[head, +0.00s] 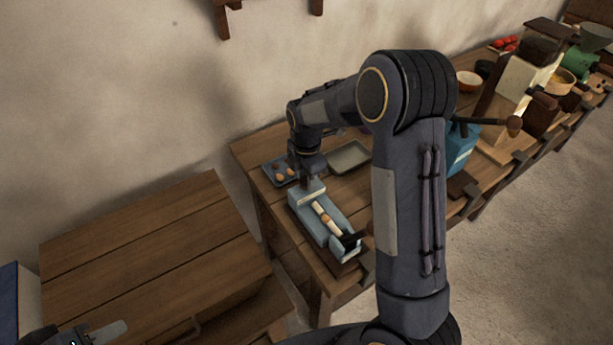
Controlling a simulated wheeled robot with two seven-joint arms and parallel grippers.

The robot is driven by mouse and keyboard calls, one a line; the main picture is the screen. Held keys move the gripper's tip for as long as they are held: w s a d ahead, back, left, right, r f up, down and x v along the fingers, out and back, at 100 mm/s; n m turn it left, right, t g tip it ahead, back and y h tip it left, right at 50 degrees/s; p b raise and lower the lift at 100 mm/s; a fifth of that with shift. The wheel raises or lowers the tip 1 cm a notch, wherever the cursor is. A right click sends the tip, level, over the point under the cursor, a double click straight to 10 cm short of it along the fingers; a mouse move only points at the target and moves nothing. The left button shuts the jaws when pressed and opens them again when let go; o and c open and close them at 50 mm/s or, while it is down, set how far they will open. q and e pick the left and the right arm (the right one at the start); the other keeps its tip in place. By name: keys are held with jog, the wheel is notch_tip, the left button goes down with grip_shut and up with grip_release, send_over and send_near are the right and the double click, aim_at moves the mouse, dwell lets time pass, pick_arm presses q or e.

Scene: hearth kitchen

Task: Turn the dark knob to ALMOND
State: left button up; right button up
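A pale blue device (309,217) with a cream and tan rod (326,218) along it lies near the left end of the long wooden table. A small black part (352,240) sits at its near end; it may be the dark knob, but I cannot tell. No ALMOND marking is readable. My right gripper (311,192) points down over the far end of the device; its fingertips are too small to make out, and contact is unclear. My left gripper (108,331) is at the bottom left edge, partly cut off, away from the device.
A blue tray with small round items (268,169) and a shallow grey-green tray (350,158) lie behind the device. My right arm hides part of the table. Jars, bowls and a grinder crowd its right end. A lower wooden cabinet (140,255) on the left has a clear top.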

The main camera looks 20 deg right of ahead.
jog(key=c, duration=0.4)
jog(key=shift+m, duration=0.4)
jog(key=m+b, duration=0.1)
jog(key=m, duration=0.1)
jog(key=shift+m, duration=0.4)
jog(key=m, duration=0.4)
jog(key=shift+m+b, duration=0.3)
jog(key=shift+b, duration=0.05)
jog(key=m, duration=0.5)
jog(key=shift+b, duration=0.3)
jog(key=shift+m, duration=2.4)
jog(key=shift+r, duration=0.1)
